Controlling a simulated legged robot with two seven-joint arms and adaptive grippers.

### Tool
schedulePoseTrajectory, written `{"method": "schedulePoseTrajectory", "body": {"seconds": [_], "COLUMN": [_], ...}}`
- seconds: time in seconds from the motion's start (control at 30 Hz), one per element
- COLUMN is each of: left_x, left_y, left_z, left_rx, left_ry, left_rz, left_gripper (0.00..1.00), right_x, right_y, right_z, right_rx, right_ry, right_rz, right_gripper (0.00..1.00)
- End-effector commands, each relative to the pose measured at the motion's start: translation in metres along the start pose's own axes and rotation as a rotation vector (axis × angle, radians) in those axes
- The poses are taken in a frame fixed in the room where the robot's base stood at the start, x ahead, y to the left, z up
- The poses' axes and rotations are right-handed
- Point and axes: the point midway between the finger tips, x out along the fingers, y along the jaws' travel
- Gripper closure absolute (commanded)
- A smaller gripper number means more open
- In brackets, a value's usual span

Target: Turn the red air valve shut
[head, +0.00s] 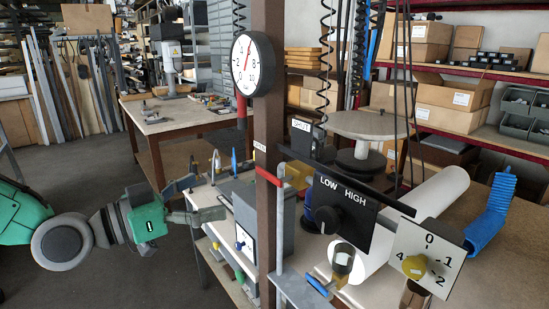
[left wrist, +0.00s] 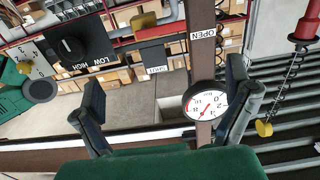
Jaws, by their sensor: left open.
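The red valve lever (head: 268,177) is a short red bar beside the brown post. Nothing shows between the fingers. In the left wrist view the open fingers (left wrist: 165,75) frame the post and an OPEN label (left wrist: 203,34). My right gripper is not seen.
A round gauge (head: 257,64) is mounted on the brown post (head: 267,130). A grey box (head: 265,215) stands near my left fingers. Right of the pipe are a black LOW/HIGH switch panel (head: 341,208), a white roll (head: 440,197) and a numbered dial plate (head: 428,256). A SHUT sign (head: 302,126) stands behind.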

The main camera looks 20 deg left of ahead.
Motion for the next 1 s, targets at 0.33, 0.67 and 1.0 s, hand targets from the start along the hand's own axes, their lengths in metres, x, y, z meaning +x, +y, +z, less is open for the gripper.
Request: {"method": "schedulePoseTrajectory", "body": {"seconds": [0.33,0.67,1.0], "left_x": [0.049,0.114,0.135], "left_y": [-0.001,0.002,0.0], "left_z": [0.002,0.0,0.001], "left_rx": [0.003,0.001,-0.001], "left_ry": [-0.003,-0.001,0.002], "left_rz": [0.002,0.001,-0.001], "left_gripper": [0.04,0.04,0.04], "right_x": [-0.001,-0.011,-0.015], "right_y": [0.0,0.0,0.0], "right_z": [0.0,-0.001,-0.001], "right_rx": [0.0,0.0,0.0], "right_ry": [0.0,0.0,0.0], "right_rz": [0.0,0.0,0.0], "right_gripper": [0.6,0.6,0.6]}}
